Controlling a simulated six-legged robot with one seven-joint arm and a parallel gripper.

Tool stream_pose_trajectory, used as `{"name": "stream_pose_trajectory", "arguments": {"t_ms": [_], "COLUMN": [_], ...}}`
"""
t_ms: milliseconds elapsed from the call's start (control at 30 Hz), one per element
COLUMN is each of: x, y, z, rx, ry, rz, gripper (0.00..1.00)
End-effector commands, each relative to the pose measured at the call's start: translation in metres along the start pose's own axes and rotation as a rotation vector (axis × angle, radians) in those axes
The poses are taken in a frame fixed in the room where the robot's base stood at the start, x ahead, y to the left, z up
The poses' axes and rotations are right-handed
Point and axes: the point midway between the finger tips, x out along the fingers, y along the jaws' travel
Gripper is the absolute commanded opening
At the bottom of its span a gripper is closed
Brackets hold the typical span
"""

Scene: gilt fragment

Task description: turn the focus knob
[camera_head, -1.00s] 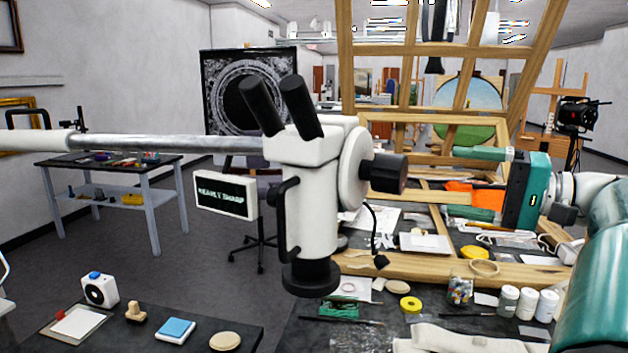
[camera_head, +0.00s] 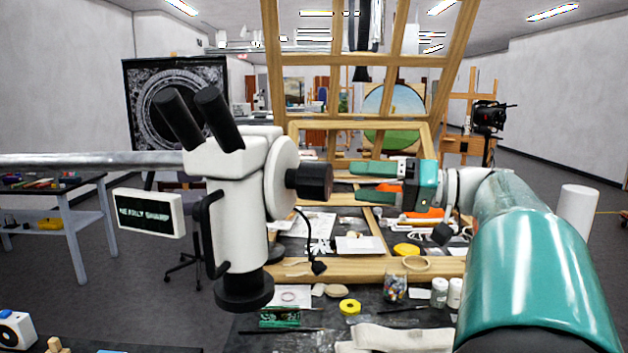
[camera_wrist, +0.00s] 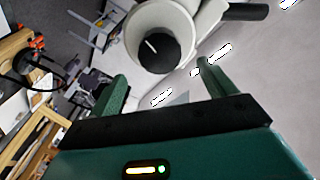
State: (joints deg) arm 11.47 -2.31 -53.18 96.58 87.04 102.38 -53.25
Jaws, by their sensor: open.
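The focus knob (camera_head: 315,181) is a black cylinder on the right side of a white microscope (camera_head: 238,205) with dark eyepieces. In the wrist view the knob (camera_wrist: 160,54) is seen end-on, with a short white line on its face, inside a white round housing. My gripper (camera_head: 355,182) has green fingers and is open, just right of the knob, pointing at it. In the wrist view the gripper's (camera_wrist: 162,71) fingers lie either side of the knob's line; a gap to the knob shows in the head view.
A wooden frame (camera_head: 290,150) stands behind the microscope. The worktable below holds a yellow tape roll (camera_head: 350,306), a jar (camera_head: 395,288), white bottles (camera_head: 439,292) and a pale cloth (camera_head: 400,338). A dark cable (camera_head: 312,240) hangs beneath the knob. The microscope's horizontal boom (camera_head: 90,161) extends left.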

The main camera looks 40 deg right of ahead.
Motion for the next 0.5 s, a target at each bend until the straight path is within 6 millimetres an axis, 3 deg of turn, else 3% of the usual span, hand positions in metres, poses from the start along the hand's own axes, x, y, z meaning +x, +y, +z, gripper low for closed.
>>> {"name": "stream_pose_trajectory", "arguments": {"t_ms": [300,500], "x": [0.064,0.09], "y": [-0.001,0.0], "z": [0.001,0.001], "rx": [0.001,0.002], "ry": [-0.003,-0.002], "rz": [-0.003,-0.001], "gripper": [0.83,0.83]}}
